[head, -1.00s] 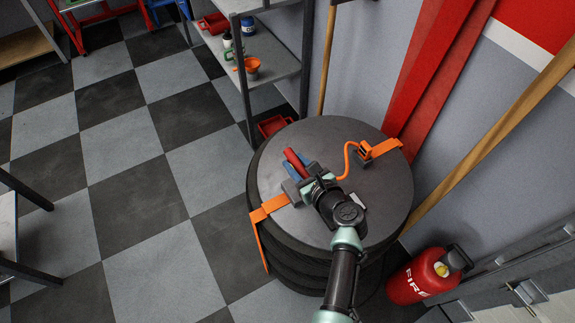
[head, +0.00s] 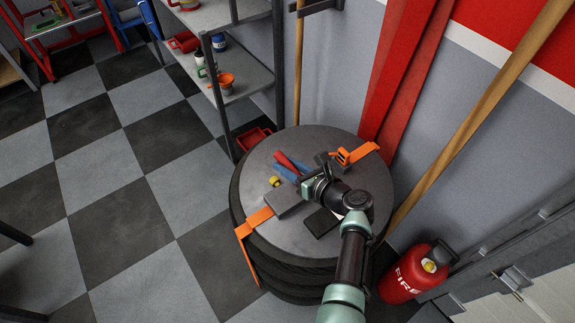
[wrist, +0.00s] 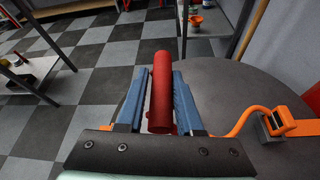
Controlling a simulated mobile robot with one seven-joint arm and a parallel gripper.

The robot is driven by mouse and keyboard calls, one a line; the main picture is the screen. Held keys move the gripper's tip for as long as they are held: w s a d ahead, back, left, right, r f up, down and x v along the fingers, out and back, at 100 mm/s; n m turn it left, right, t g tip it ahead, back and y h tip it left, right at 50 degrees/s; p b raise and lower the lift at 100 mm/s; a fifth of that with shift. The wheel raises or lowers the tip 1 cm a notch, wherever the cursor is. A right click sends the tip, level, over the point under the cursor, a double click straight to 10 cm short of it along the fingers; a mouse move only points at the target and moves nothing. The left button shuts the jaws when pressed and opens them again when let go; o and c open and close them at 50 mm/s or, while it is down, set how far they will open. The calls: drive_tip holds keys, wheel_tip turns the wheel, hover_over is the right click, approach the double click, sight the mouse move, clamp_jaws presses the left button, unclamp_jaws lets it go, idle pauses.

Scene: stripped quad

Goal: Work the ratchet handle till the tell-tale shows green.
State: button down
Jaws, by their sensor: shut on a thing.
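My gripper (head: 286,170) is above the dark round top (head: 345,142) of a stack of tyre-like rings. Its blue fingers are shut on a red handle (wrist: 161,85), which lies between them in the wrist view. The handle (head: 287,161) also shows in the head view. An orange strap (head: 261,216) crosses the top and hangs over its left side. The strap's other part (head: 364,152) lies at the back right, beside an orange-and-dark fitting (wrist: 277,122). A small yellow piece (head: 275,181) shows left of the fingers. I cannot make out a green tell-tale.
A grey shelf unit (head: 240,80) with cups stands behind the stack. A red fire extinguisher (head: 405,275) stands at the right. A wooden pole (head: 480,105) and red post (head: 398,75) are close behind. Checkered floor is free on the left.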

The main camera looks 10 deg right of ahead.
drive_tip(key=c, duration=0.7)
unclamp_jaws()
drive_tip(key=shift+f, duration=0.1)
drive_tip(key=shift+o, duration=0.2)
drive_tip(key=p+v, duration=0.2)
drive_tip(key=v, duration=1.1)
drive_tip(key=shift+p, duration=0.35)
